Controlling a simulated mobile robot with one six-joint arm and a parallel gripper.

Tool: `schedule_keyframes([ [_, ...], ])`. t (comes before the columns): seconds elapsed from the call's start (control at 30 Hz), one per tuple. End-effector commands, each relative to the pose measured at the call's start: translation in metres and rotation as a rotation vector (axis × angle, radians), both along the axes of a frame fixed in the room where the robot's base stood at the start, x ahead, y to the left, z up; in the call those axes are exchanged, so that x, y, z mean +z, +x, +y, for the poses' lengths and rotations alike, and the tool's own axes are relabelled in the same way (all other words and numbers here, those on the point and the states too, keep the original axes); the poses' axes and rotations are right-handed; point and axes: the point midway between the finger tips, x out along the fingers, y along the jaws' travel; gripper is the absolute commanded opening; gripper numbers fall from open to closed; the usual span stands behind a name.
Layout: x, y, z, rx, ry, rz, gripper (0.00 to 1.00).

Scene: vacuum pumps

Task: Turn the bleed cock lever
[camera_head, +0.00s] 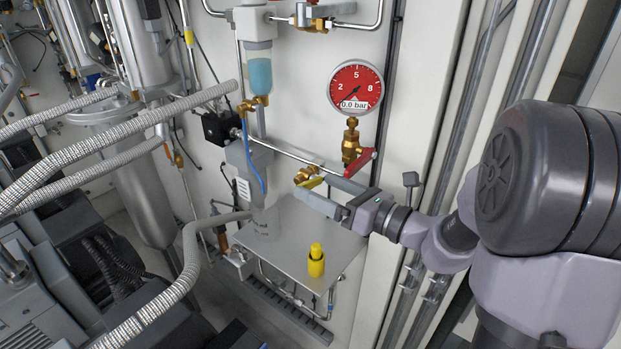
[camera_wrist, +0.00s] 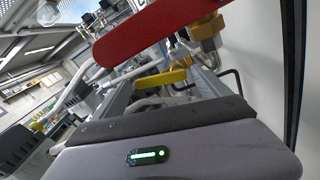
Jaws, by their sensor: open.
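A red lever (camera_head: 360,163) sits on a brass valve (camera_head: 351,138) below the pressure gauge; it looms large and close across the top of the wrist view (camera_wrist: 155,28). A yellow lever (camera_head: 311,183) sits on a brass fitting (camera_head: 304,173) lower left; it shows in the middle of the wrist view (camera_wrist: 162,80). The frames do not label which one is the bleed cock lever. My gripper (camera_head: 327,192) is open, its fingers pointing left, just below the red lever and close to the yellow one. I cannot tell whether the fingers touch the yellow lever.
A red gauge (camera_head: 356,88) reading 0.0 bar hangs above. A blue-filled cylinder (camera_head: 259,74) and a thin horizontal pipe (camera_head: 285,153) are near. A grey shelf (camera_head: 290,240) with a yellow object (camera_head: 316,262) lies below. Ribbed hoses (camera_head: 110,155) cross the left.

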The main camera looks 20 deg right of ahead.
Motion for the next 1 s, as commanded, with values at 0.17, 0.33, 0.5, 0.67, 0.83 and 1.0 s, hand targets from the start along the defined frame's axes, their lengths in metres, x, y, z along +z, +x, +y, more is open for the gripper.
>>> schedule_keyframes([
  [0.17,0.000,0.014,0.011,0.002,-0.002,-0.001,0.86],
  [0.33,0.000,0.014,0.011,0.001,-0.002,-0.001,0.86],
  [0.5,0.000,0.014,0.011,0.001,-0.003,0.000,0.61],
  [0.67,0.000,0.014,0.011,0.002,-0.003,-0.001,0.29],
  [0.83,0.001,0.014,0.011,0.003,-0.003,0.001,0.04],
  [1.0,0.012,0.015,0.010,0.002,0.105,0.082,0.04],
])
